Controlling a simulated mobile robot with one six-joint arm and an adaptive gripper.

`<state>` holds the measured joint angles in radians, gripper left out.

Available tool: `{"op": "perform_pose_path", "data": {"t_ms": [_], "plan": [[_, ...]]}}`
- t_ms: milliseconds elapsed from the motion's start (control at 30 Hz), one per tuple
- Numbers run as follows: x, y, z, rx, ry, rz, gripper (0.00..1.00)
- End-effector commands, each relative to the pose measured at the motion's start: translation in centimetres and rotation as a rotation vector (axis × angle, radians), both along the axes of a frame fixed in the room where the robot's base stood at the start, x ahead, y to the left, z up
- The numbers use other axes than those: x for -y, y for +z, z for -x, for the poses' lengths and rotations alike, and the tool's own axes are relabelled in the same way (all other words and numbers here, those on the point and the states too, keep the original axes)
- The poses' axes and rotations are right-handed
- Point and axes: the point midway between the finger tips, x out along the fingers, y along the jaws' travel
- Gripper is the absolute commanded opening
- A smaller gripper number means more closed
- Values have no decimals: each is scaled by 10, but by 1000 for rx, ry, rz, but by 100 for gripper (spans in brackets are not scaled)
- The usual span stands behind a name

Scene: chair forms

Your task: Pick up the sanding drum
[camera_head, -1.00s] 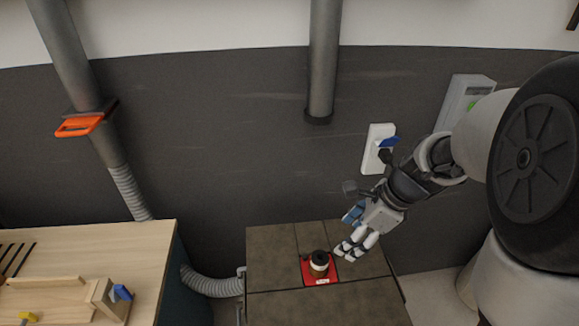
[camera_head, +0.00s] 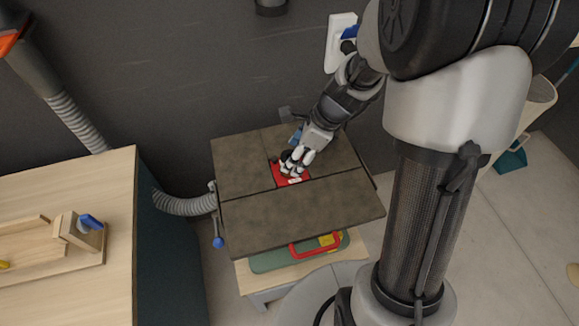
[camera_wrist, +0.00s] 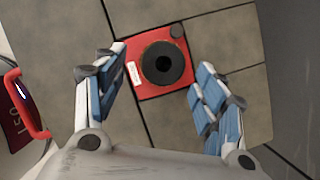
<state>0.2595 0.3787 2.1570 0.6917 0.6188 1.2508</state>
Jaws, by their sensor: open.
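The sanding drum (camera_wrist: 148,66) is a short round piece with a brown rim and a dark centre. In the wrist view it stands on a red square plate (camera_wrist: 140,45) set in the grey machine table. My gripper (camera_wrist: 157,64) is open, with its blue-padded fingers on the left and right of the drum. A gap shows on each side, so it does not grip the drum. In the head view my gripper (camera_head: 291,165) is over the red plate (camera_head: 280,182) and hides most of the drum.
The machine table (camera_head: 300,215) is otherwise clear. A wooden workbench (camera_head: 100,200) with a wooden jig stands to the left. A grey hose (camera_head: 185,206) runs between them. A dark wall is behind, with a white box (camera_head: 338,45) on it.

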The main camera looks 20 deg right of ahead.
Motion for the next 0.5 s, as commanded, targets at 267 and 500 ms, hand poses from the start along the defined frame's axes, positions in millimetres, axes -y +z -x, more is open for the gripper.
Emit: {"op": "perform_pose_path", "data": {"t_ms": [267,500], "plan": [[-16,-38,-9,-1,2,-1,64],[-16,-38,-10,0,0,0,64]]}}
